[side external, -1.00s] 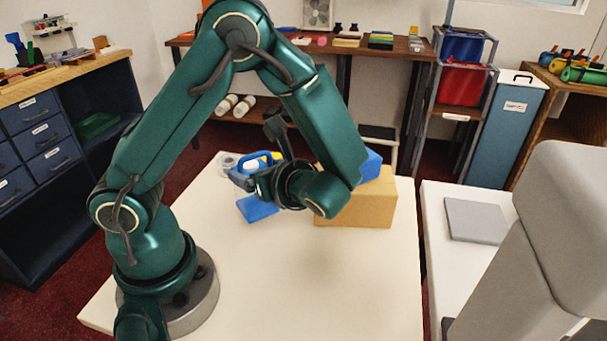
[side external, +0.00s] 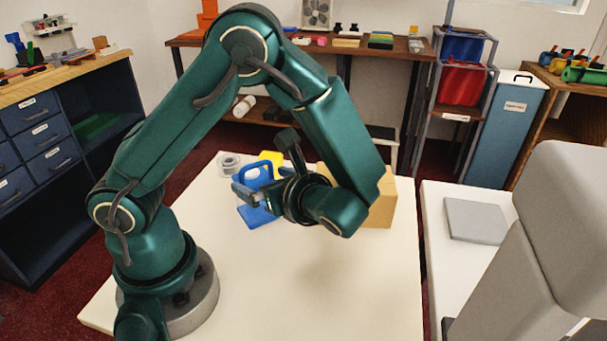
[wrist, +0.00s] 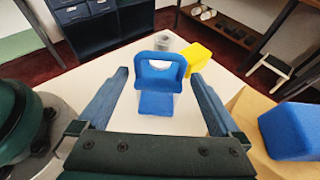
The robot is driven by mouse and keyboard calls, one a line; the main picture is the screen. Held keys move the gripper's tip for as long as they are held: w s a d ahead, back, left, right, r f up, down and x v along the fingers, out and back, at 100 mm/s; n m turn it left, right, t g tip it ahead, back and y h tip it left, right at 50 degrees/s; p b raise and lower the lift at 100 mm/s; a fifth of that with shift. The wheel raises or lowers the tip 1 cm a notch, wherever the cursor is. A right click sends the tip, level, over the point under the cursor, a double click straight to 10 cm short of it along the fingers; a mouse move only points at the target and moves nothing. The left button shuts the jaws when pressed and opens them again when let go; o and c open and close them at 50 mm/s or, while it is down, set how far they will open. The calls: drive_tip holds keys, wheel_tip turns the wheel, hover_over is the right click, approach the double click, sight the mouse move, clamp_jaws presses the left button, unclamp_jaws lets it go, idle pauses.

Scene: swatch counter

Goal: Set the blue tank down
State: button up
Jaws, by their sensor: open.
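The blue tank (side external: 240,178), with a looped handle on top, is upright near the far left of the white table. It also shows ahead of my gripper in the wrist view (wrist: 158,86). A flat blue piece (side external: 258,216) lies at its near side; I cannot tell whether the tank's base rests on it or behind it. My gripper (side external: 262,182) is open. In the wrist view its two fingers (wrist: 158,76) are wide apart on either side of the tank, with gaps showing. The tank's base is partly hidden in the side view.
A yellow block (wrist: 198,57) and a grey ring-shaped thing (side external: 229,163) stand behind the tank. A cardboard box (side external: 380,207) is to the right, with a blue block (wrist: 290,130) at it in the wrist view. The table's front (side external: 320,290) is clear.

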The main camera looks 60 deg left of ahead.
drive_tip(key=s+d+r+n+t+h, duration=0.2)
drive_tip(key=d+n+h, duration=0.3)
drive_tip(key=n, duration=0.3)
drive_tip(key=s+d+r+n+t+h, duration=0.2)
drive_tip(key=d+r+n+t+h, duration=0.2)
drive_tip(key=n+h, duration=0.4)
drive_tip(key=shift+d+r+n, duration=0.45)
drive_tip(key=shift+r+n, duration=0.1)
drive_tip(key=shift+n, duration=0.25)
idle(0.7)
